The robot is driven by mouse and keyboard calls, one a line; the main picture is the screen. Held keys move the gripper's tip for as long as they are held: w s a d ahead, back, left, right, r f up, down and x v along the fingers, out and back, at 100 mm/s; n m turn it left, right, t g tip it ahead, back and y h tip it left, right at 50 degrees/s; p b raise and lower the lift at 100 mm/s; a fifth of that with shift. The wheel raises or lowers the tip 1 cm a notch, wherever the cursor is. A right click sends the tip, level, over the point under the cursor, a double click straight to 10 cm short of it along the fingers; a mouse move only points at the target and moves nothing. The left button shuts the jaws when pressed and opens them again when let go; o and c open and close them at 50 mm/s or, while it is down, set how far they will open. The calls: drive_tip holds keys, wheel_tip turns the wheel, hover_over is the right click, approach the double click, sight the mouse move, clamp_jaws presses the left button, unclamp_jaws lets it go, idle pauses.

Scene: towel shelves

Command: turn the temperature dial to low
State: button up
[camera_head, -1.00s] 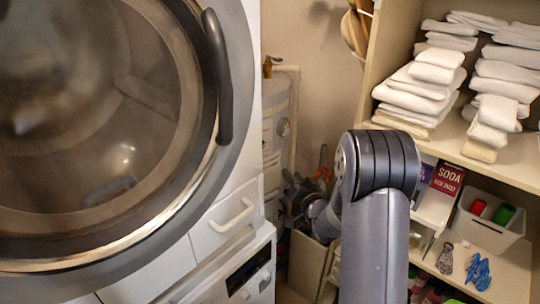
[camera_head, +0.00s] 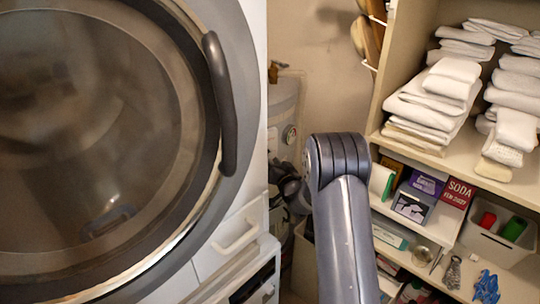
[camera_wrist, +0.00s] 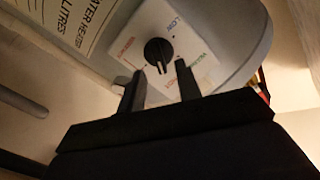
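The temperature dial (camera_wrist: 158,52) is a round black knob on a white panel (camera_wrist: 190,40) on the water heater (camera_wrist: 235,68). Coloured labels surround it; a blue one at its upper right seems to read LOW. A pale mark shows at the knob's lower edge in the wrist view. My gripper (camera_wrist: 160,67) is open, its two dark fingers apart with tips just below the knob, one to each side. I see no contact with the knob. In the head view the heater (camera_head: 283,108) stands behind my arm, its dial (camera_head: 290,134) small; my gripper is mostly hidden there.
A large front-loading washer (camera_head: 245,70) fills the left. Shelves (camera_head: 385,125) at right hold white folded towels (camera_head: 435,95), boxes, a red soda box (camera_head: 457,192) and a white bin (camera_head: 490,243). The heater stands in the narrow gap between washer and shelves.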

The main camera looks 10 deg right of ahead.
drive_tip(key=shift+x, duration=1.2)
clamp_jaws()
